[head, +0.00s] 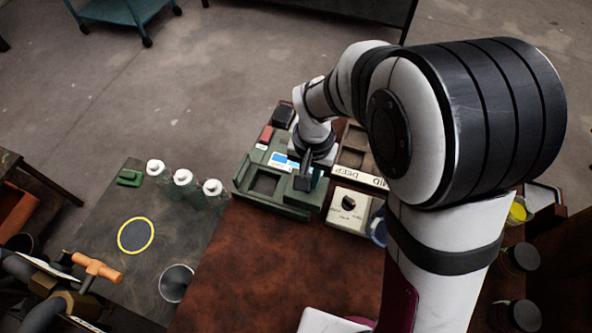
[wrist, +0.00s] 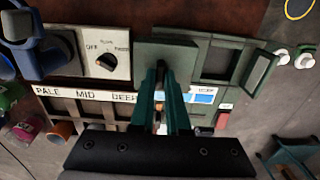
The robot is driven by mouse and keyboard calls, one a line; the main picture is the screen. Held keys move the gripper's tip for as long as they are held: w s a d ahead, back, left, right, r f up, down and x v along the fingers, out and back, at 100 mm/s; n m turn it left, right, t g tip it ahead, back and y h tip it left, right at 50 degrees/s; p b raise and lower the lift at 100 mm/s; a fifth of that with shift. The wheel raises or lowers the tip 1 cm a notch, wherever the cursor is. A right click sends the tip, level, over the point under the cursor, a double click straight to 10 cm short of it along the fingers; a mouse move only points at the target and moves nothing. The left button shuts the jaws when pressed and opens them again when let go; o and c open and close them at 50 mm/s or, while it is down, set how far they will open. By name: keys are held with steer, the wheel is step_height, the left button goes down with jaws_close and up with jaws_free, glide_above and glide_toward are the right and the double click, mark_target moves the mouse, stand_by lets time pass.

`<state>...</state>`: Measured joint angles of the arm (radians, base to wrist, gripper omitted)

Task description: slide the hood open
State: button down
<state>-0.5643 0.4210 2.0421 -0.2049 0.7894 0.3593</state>
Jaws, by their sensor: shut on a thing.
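The green station (head: 246,197) stands on the brown table in the head view. Its hood (head: 313,202), a dark green block, sits at the right end, beside a rectangular opening. In the wrist view the hood (wrist: 150,52) is left of the open window in the station (wrist: 242,62). My gripper (head: 304,180) points down at the hood. In the wrist view my gripper's two green fingers (wrist: 162,75) are shut on the hood at its near edge; the gripped part is mostly hidden between them.
A white box with a dial (head: 348,208) stands close beside the hood. A compartment tray labelled PALE, MID, DEEP (wrist: 82,95) lies nearby. Several white-capped bottles (head: 183,177) and a yellow ring mark (head: 136,235) are at left. Brown table in front is clear.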

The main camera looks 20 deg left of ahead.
steer(key=c, duration=0.9)
jaws_free()
steer(key=shift+r, duration=0.1)
step_height(320, 180, up, 16)
steer(key=s+d+f+m+y, duration=0.1)
steer(key=s+d+f+m, duration=0.1)
steer(key=s+d, duration=0.5)
steer(key=s+d+f+m, duration=0.2)
steer(key=s+d+m, duration=0.1)
steer(key=s+d, duration=0.5)
steer(key=shift+s+d+m+y, duration=0.15)
steer(key=shift+s+m+y, duration=0.2)
steer(key=shift+s, duration=0.5)
